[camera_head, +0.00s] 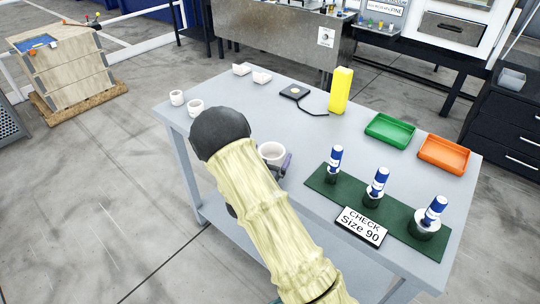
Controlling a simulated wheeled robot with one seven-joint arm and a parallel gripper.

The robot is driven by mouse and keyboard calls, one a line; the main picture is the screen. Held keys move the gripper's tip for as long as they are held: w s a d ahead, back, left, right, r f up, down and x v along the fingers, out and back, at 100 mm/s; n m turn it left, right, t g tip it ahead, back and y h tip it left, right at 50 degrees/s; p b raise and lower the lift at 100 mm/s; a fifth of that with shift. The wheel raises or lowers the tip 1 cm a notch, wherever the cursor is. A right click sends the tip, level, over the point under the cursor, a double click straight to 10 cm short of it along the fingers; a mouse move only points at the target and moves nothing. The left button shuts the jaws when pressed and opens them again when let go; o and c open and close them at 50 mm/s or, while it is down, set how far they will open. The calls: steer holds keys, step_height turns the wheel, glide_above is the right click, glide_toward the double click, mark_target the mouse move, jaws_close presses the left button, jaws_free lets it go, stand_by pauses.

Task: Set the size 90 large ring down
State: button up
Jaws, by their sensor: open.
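A white ring (272,149), wider than the other white rings in view, is on the grey table beside my arm; I cannot read a size on it. Part of my gripper (286,164) shows as a dark grey finger at the ring's right side. My forearm hides the rest of the gripper and the ring's lower left. The gripper is open; whether the finger touches the ring is unclear. A sign (361,226) reading "CHECK Size 90" stands at the front of a dark green mat (400,208). Three blue-and-white plug gauges (335,160) stand upright on that mat.
Two smaller white rings (195,107) stand at the table's left end. Two small white pieces (262,77) lie at the back edge. A black device (295,91), a yellow block (340,91), a green tray (390,142) and an orange tray (444,167) occupy the far side.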

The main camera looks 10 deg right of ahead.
steer(key=b+v, duration=0.2)
steer(key=v, duration=0.9)
steer(key=shift+s+a, duration=0.25)
steer(key=shift+s, duration=0.05)
steer(key=shift+s, duration=0.15)
